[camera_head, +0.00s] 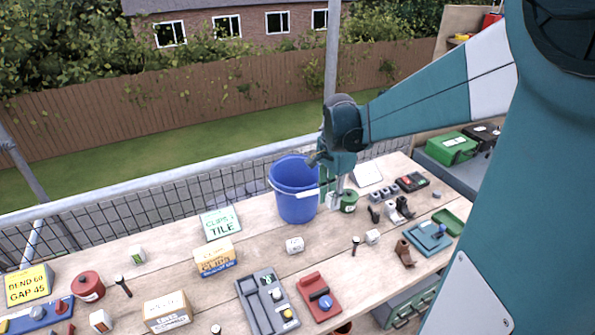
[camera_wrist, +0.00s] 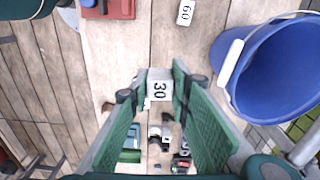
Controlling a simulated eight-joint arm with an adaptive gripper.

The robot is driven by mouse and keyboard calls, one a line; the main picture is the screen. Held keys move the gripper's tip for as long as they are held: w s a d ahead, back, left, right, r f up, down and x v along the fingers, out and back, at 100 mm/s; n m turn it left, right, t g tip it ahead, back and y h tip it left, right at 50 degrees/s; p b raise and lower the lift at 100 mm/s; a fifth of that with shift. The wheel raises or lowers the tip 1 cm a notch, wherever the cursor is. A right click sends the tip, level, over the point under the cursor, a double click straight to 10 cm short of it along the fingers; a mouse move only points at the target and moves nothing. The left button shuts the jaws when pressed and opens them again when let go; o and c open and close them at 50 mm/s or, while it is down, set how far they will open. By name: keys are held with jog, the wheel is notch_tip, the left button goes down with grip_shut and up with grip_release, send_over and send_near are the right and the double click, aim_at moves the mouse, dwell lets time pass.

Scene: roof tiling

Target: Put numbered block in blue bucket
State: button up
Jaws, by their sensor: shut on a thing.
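My gripper (camera_wrist: 159,84) is shut on a white block marked 30 (camera_wrist: 159,91), which sits between the green fingertips in the wrist view. In the head view my gripper (camera_head: 335,190) points down just right of the blue bucket (camera_head: 295,204), partly in front of its rim. The blue bucket (camera_wrist: 268,75) is to the right of the fingers in the wrist view, outside them, with its pale-gripped handle over the near side. Its inside looks empty where visible. Another white block, marked 60 (camera_wrist: 186,12), lies on the table; it seems to be the block (camera_head: 295,245) in front of the bucket.
More small white blocks (camera_head: 137,254) lie on the wooden table (camera_head: 180,270). A green tape roll (camera_head: 348,201) is beside my gripper. Grey clips (camera_head: 398,209), a red tool plate (camera_head: 318,297) and a grey tray (camera_head: 267,302) stand nearby. A mesh guard rail runs behind the bucket.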

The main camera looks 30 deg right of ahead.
notch_tip(320, 180, up, 5)
jog(key=shift+f, duration=0.1)
jog(key=shift+w+r, duration=0.15)
jog(key=shift+r, duration=0.15)
jog(key=w+d, duration=0.3)
jog(key=w, duration=2.1)
notch_tip(320, 180, down, 18)
jog(key=shift+s+p, duration=0.15)
jog(key=shift+p, duration=0.3)
jog(key=shift+f, duration=0.15)
jog(key=shift+f+b, duration=0.3)
jog(key=shift+f, duration=2.75)
jog(key=shift+f, duration=0.1)
